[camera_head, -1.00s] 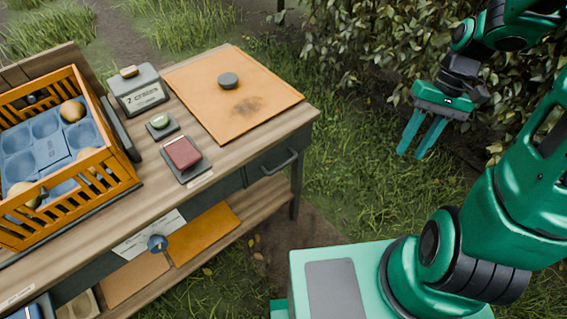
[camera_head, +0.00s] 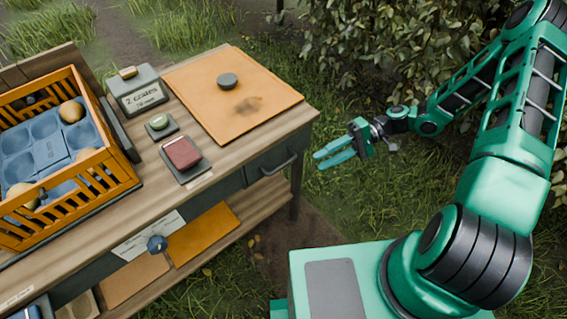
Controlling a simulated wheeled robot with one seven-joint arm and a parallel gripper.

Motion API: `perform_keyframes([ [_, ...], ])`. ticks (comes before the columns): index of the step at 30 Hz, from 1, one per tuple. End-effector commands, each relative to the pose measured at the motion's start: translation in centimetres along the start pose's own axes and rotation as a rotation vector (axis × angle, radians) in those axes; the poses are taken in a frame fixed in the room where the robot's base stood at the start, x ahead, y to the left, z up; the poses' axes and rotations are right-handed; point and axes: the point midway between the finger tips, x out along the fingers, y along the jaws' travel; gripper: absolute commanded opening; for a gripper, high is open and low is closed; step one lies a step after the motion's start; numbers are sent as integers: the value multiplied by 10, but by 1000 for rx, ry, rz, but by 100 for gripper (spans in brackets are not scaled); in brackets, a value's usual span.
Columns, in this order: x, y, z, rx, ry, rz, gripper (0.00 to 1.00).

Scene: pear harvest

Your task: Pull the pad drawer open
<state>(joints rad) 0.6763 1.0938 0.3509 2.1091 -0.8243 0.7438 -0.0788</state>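The drawer (camera_head: 262,170) is in the front of the wooden bench, under its right end, and looks shut. It has a dark bar handle (camera_head: 279,165). My gripper (camera_head: 319,160) is to the right of the handle, over the grass, with its fingers pointing left towards the bench. Its two teal fingers are apart with nothing between them. It appears clear of the handle. The inside of the drawer is hidden.
Leafy bushes (camera_head: 370,50) stand behind my arm.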

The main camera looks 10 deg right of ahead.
Motion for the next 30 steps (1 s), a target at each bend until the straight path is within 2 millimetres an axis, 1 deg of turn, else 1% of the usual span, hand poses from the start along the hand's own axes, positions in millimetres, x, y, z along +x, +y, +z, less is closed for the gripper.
perform_keyframes([
  [1,6,0,-5,-9,7,-54,30],
  [6,16,-7,-17,-40,33,-176,30],
  [11,20,-11,-22,-53,44,-221,30],
  [14,26,-13,-22,-55,43,-226,30],
  [17,39,-16,-22,-55,42,-225,30],
  [27,96,-29,-24,-54,41,-224,30],
  [30,109,-32,-25,-54,42,-223,30],
])
